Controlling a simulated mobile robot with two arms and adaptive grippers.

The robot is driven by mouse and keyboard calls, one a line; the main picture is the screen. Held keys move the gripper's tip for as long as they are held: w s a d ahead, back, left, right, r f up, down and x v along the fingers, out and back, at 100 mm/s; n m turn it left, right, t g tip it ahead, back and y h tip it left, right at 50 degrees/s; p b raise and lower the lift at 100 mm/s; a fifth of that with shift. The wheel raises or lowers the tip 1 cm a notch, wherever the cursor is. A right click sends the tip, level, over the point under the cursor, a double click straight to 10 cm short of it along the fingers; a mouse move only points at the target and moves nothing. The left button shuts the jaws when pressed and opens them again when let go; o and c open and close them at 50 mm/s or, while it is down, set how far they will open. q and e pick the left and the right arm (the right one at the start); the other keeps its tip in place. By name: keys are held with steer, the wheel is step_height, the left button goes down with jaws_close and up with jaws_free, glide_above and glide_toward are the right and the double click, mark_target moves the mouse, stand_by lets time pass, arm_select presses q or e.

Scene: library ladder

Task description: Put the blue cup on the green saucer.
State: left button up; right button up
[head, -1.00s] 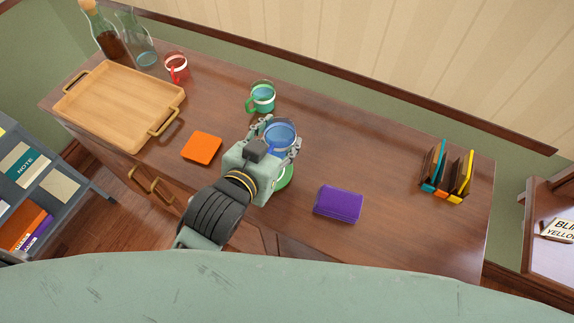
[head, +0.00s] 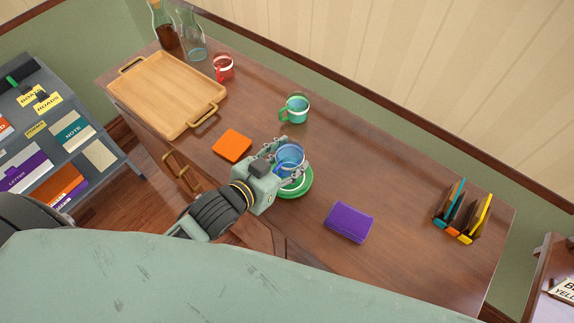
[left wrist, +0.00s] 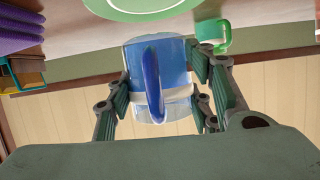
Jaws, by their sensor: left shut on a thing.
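The blue cup (head: 290,155) is glassy and held upright in my left gripper (head: 287,161). In the left wrist view the gripper fingers stand on both sides of the cup (left wrist: 172,60), with its handle toward the camera. The green saucer (head: 307,184) lies on the cabinet top, partly hidden under the cup and gripper. The wrist view shows part of the saucer (left wrist: 140,9) at the top edge, with a gap between it and the cup. The cup looks to be above the saucer's far part. My right gripper is not in view.
A green cup (head: 295,108) stands behind, and a red cup (head: 223,68) is farther left. A wooden tray (head: 160,92), an orange square (head: 232,146), a purple book-like block (head: 349,222) and a file rack (head: 461,212) share the cabinet top (head: 390,190). Bare wood lies right of the saucer.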

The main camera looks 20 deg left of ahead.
mark_target(280, 174)
arm_select(q)
steer(key=shift+w+a+f, duration=0.15)
steer(key=shift+a+f, duration=0.05)
steer(key=shift+f, duration=1.9)
steer(key=shift+f, duration=0.2)
steer(key=o, duration=1.3)
